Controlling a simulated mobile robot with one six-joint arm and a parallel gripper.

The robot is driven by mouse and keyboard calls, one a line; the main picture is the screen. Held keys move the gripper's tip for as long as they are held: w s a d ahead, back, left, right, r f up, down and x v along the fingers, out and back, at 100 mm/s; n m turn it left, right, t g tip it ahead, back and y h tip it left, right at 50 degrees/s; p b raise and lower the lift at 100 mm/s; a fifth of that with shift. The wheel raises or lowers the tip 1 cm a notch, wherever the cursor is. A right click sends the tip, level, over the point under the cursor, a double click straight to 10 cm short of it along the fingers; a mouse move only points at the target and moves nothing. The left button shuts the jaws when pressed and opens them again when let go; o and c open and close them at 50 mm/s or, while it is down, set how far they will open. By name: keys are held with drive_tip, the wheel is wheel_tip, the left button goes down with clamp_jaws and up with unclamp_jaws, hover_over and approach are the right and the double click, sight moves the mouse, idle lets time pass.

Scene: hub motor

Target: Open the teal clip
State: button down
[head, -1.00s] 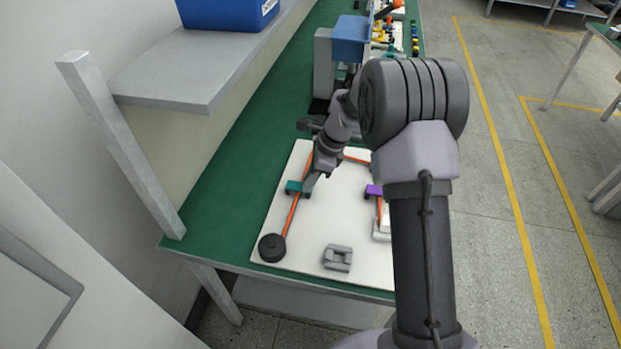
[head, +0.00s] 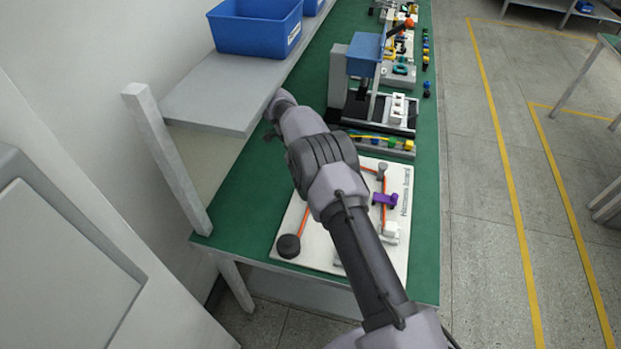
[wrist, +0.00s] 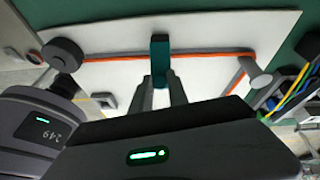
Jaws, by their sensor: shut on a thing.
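The teal clip (wrist: 160,58) sits across the orange cable (wrist: 205,56) in the wrist view, at the middle of the white board (head: 383,260). My gripper (wrist: 160,86) is at the clip's near end, with a finger on each side, shut on it. Whether the clip's top is lifted is not clear from this angle. In the head view my arm hides the teal clip and my gripper. The purple clip (head: 384,199) is on the right part of the board.
A black round hub (head: 288,246) lies at the board's near left corner, and a grey post (wrist: 258,80) stands at another cable bend. A white block (head: 390,232) is near the right edge. A shelf with a blue bin (head: 255,35) overhangs the bench's left side.

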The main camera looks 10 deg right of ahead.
drive_tip(key=shift+w+a+f+h+b, duration=0.1)
drive_tip(key=shift+a+h+b, duration=0.1)
drive_tip(key=shift+h+b, duration=0.4)
drive_tip(key=shift+a, duration=0.1)
